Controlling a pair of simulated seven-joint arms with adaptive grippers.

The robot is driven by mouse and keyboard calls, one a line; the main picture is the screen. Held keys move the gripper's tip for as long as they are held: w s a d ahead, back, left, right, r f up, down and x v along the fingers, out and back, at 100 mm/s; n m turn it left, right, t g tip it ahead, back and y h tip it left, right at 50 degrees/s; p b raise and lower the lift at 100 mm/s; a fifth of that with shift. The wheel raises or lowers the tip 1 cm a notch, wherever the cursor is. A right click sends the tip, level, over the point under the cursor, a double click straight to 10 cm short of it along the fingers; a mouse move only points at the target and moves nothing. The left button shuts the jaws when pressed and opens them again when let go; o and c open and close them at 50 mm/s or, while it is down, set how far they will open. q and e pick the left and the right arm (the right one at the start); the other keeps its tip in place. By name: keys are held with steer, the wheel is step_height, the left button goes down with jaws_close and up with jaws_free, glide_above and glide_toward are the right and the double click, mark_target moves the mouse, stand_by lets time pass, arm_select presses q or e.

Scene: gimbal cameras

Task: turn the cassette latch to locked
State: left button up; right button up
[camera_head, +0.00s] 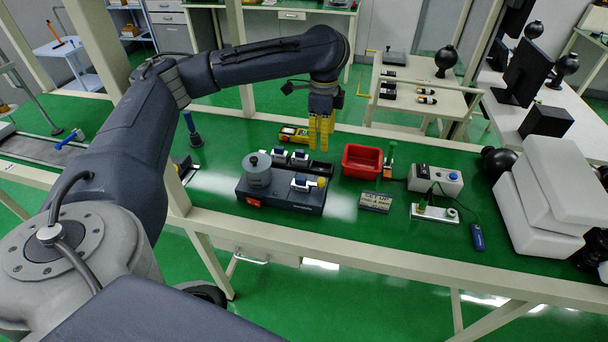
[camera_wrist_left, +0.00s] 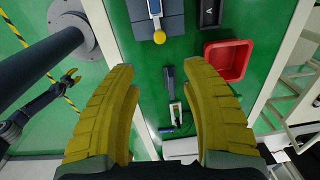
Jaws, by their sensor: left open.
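A dark grey cassette fixture (camera_head: 282,196) stands on the green bench, with a round grey cylinder on its left part. A white-and-blue latch piece (camera_head: 303,184) with a yellow knob (camera_head: 321,182) sits on its front right. The latch (camera_wrist_left: 154,10) and its yellow knob (camera_wrist_left: 159,37) also show at the top of the left wrist view. My left gripper (camera_head: 320,140) points down behind the fixture. Its yellow fingers (camera_wrist_left: 165,110) are apart and empty, clear of the knob.
A red bin (camera_head: 362,161) stands right of the fixture and a yellow tool (camera_head: 293,134) lies behind it. A dark label block (camera_head: 375,201), a grey control box (camera_head: 435,180) and white foam blocks (camera_head: 550,195) are further right.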

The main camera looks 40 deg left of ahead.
mark_target(321, 180)
arm_select(q)
steer(key=shift+m, duration=0.4)
steer(key=f, duration=1.7)
steer(key=shift+w+f, duration=0.25)
steer(key=shift+w, duration=0.1)
steer(key=shift+d, duration=0.1)
steer(key=shift+c, duration=0.6)
